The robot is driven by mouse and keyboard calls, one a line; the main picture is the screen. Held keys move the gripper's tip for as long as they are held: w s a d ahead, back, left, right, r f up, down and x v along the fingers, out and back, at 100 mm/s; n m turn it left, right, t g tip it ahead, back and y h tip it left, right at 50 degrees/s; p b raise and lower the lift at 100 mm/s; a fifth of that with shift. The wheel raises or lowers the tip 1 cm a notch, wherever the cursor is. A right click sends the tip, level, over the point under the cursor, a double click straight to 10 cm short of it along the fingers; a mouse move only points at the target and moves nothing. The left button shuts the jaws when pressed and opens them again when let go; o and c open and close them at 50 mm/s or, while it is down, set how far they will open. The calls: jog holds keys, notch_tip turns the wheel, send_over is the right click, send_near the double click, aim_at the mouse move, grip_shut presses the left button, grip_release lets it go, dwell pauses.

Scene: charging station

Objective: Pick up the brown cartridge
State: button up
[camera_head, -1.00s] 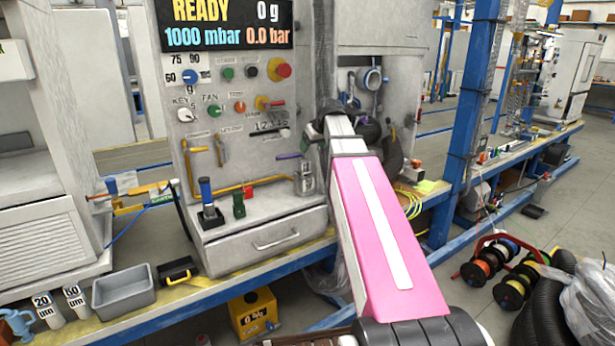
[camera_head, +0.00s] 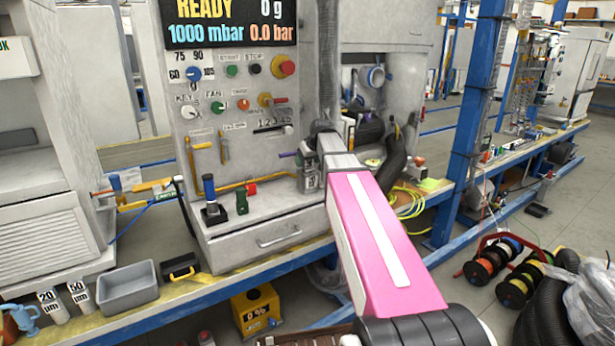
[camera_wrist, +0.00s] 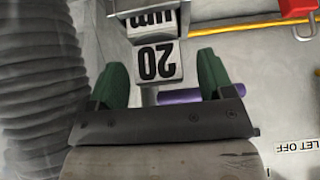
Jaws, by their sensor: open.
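I cannot make out a cartridge that is plainly brown in either view. In the wrist view, my gripper (camera_wrist: 161,68) is open, with two dark green fingers apart. Between and beyond them is a grey block labelled "20 um" (camera_wrist: 158,62), upside down in the picture. I cannot tell whether the fingers touch it. A purple bar (camera_wrist: 192,96) passes behind the fingers. In the head view, my gripper is mostly hidden at the end of my pink arm, close by a grey metal canister (camera_head: 309,181) on the station ledge.
A ribbed hose (camera_wrist: 35,70) runs close on the left of the wrist view. A red padlock (camera_wrist: 298,8) is at its upper right. In the head view, a grey bin (camera_head: 127,289) and cups marked 20 and 50 stand lower left. A black hose (camera_head: 397,160) hangs right of my arm.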

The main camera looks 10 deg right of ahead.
jog(key=shift+f, duration=0.15)
jog(key=shift+c, duration=0.3)
jog(key=c, duration=1.2)
jog(key=shift+r, duration=0.2)
